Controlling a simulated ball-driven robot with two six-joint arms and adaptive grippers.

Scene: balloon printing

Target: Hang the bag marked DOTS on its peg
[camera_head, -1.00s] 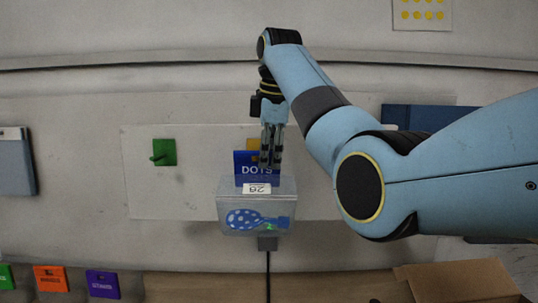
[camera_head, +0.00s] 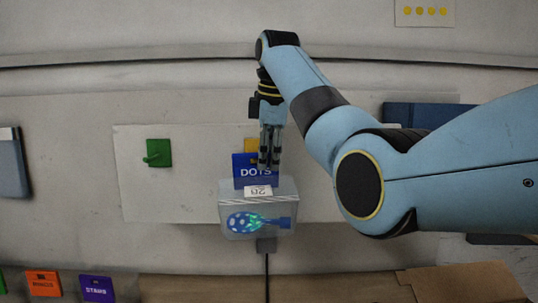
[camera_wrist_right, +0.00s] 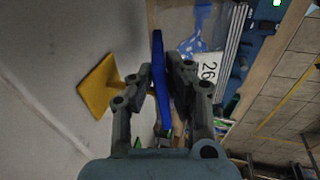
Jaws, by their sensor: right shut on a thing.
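The DOTS bag is a clear bag (camera_head: 232,194) with a blue header card (camera_head: 242,171) reading DOTS, a white 26 label and a blue dotted balloon print. My right gripper (camera_head: 269,164) is shut on the header card, and the bag hangs below it. In the right wrist view the card (camera_wrist_right: 157,55) stands edge-on between the fingers (camera_wrist_right: 164,90). A yellow peg plate (camera_head: 251,145) is just behind the card; in the wrist view the yellow peg (camera_wrist_right: 100,88) points toward it. I cannot tell whether the peg passes through the card. My left gripper is not in view.
A green peg (camera_head: 158,153) is on the white board (camera_head: 190,205) to the left. Orange (camera_head: 44,283) and purple (camera_head: 97,289) cards are at the lower left. A grey device (camera_head: 266,245) with a cable is below the bag. A cardboard box (camera_head: 465,285) is at the lower right.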

